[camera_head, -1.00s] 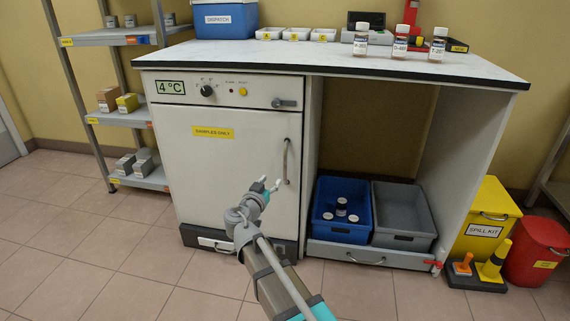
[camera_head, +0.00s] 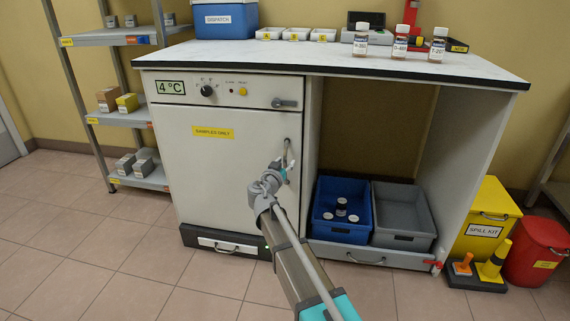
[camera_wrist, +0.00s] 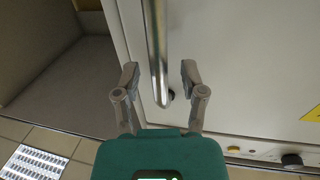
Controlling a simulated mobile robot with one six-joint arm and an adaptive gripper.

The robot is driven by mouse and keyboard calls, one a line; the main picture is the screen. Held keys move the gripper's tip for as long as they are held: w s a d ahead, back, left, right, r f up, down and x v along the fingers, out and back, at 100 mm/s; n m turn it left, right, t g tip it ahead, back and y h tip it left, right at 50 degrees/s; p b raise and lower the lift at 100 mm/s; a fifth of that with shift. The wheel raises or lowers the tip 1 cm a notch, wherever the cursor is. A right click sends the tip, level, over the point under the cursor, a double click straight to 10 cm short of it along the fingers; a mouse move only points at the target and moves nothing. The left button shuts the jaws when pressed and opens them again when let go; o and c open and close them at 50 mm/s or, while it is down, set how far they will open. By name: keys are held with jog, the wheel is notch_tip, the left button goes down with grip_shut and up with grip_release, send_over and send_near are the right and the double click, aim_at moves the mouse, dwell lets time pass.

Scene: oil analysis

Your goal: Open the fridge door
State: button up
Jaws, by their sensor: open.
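The fridge door (camera_head: 225,165) is white, closed, and carries a yellow "SAMPLES ONLY" label. Its vertical metal handle (camera_head: 288,148) is near the door's right edge, and its lower part is partly hidden by my gripper (camera_head: 284,163). In the wrist view the handle bar (camera_wrist: 156,50) runs between the two fingers of my gripper (camera_wrist: 160,74). The fingers are open, one on each side of the bar, with a visible gap on both sides. The door face (camera_wrist: 235,60) lies behind the bar.
A control panel with a dial (camera_head: 207,91) and a small grey latch (camera_head: 284,103) sit above the door. To the right, a blue bin (camera_head: 325,228) and a grey bin (camera_head: 405,242) stand under the bench. The floor in front of the door is clear.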

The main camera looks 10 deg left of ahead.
grip_shut()
dwell(0.3)
jog(key=shift+d, duration=0.1)
